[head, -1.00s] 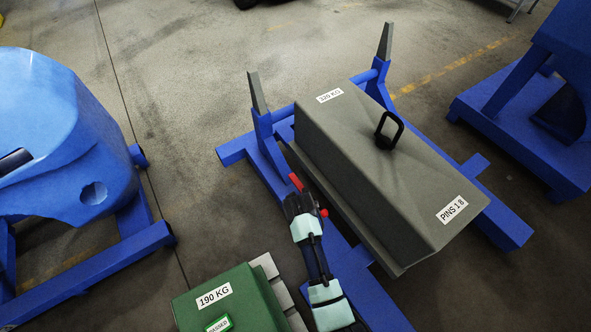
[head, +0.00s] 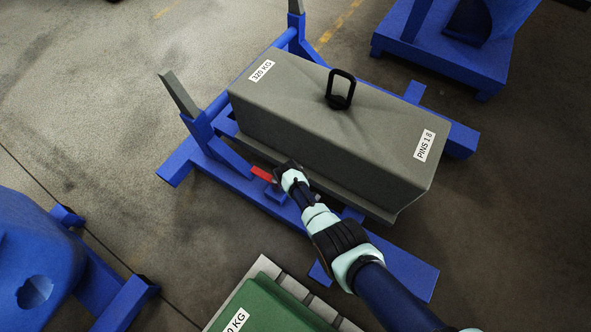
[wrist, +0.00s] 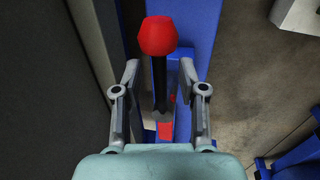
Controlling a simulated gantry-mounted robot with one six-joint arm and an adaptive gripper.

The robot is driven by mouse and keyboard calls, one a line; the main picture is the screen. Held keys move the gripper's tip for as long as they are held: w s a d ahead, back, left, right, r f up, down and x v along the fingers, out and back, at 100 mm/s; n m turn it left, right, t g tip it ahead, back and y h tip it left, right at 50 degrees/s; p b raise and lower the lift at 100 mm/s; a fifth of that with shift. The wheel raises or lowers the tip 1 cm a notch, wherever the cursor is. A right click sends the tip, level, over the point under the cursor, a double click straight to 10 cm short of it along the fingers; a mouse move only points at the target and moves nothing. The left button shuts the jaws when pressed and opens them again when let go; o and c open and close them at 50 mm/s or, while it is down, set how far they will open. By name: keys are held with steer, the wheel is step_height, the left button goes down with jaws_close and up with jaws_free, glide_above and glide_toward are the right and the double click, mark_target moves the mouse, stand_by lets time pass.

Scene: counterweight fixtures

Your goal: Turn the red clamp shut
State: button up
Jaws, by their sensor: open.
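The red clamp (head: 263,174) is on the blue frame beside the long side of the grey weight, in the head view. In the wrist view its red knob (wrist: 157,36) tops a black rod, with a red part (wrist: 165,130) lower down, partly behind the rod. My gripper (wrist: 159,72) is open, one finger on each side of the rod, with gaps visible on both sides. The knob shows beyond the fingertips. In the head view my gripper (head: 284,172) is at the clamp and hides part of it.
The grey weight (head: 330,128), with a black lifting loop (head: 341,90), rests on the blue frame (head: 400,255) close beside my gripper. A green weight (head: 270,310) stands at the bottom. Bare floor (head: 80,120) lies to the left.

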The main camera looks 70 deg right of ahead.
steer(key=shift+w+d+f, duration=0.1)
steer(key=shift+f, duration=0.15)
jaws_close()
steer(key=shift+r+p, duration=0.1)
steer(key=shift+p, duration=0.25)
